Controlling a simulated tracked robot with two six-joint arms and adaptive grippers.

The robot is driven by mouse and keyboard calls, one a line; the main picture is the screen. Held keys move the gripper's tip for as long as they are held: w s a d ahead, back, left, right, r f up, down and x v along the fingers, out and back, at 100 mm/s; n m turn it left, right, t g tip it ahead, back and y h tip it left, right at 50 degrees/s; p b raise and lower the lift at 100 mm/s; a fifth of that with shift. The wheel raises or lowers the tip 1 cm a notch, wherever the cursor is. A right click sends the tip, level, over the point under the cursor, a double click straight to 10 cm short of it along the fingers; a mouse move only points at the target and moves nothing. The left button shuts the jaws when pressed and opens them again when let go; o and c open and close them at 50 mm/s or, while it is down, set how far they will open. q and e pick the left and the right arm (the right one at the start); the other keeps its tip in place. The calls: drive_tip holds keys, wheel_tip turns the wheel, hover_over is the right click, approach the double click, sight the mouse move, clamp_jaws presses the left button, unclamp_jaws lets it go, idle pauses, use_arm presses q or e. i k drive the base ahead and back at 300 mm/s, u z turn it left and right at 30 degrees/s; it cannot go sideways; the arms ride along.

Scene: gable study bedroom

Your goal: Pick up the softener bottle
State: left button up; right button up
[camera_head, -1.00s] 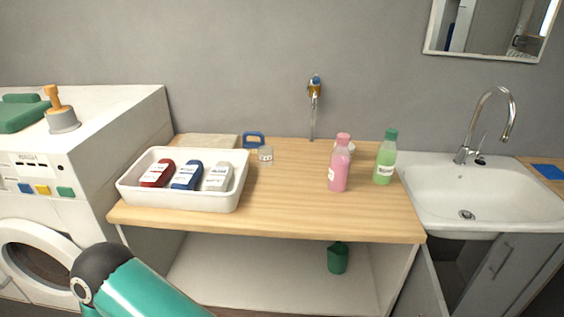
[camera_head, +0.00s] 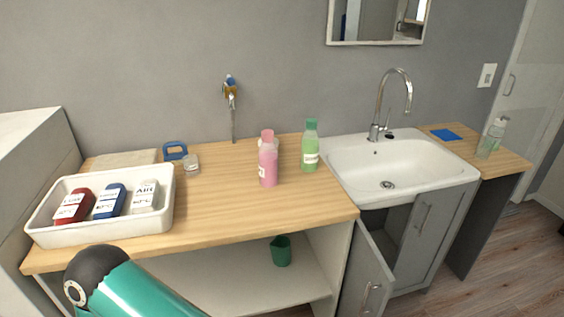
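A pink bottle (camera_head: 268,162) stands upright on the wooden counter (camera_head: 225,205), right of its middle. A green bottle (camera_head: 310,150) with a green cap stands upright to its right, close to the sink. Both have white labels too small to read, so I cannot tell which is the softener bottle. Red (camera_head: 74,207), blue (camera_head: 110,202) and white (camera_head: 146,196) labelled containers lie in a white tray (camera_head: 100,230) on the counter's left. Part of my teal arm shows at the bottom left. Neither gripper is in view.
A white sink (camera_head: 425,183) with a chrome tap (camera_head: 380,105) is right of the counter. A clear bottle (camera_head: 493,138) and a blue cloth (camera_head: 446,135) are on the far right top. A cabinet door (camera_head: 368,275) stands open below. A green cup (camera_head: 281,251) is on the shelf.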

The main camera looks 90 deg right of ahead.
sight(268, 153)
drive_tip(key=z, duration=4.75)
drive_tip(key=k, duration=0.1)
drive_tip(key=u, duration=2.8)
drive_tip(key=k, duration=0.45)
drive_tip(key=z, duration=0.15)
drive_tip(key=i, duration=0.45)
drive_tip(key=u, duration=0.15)
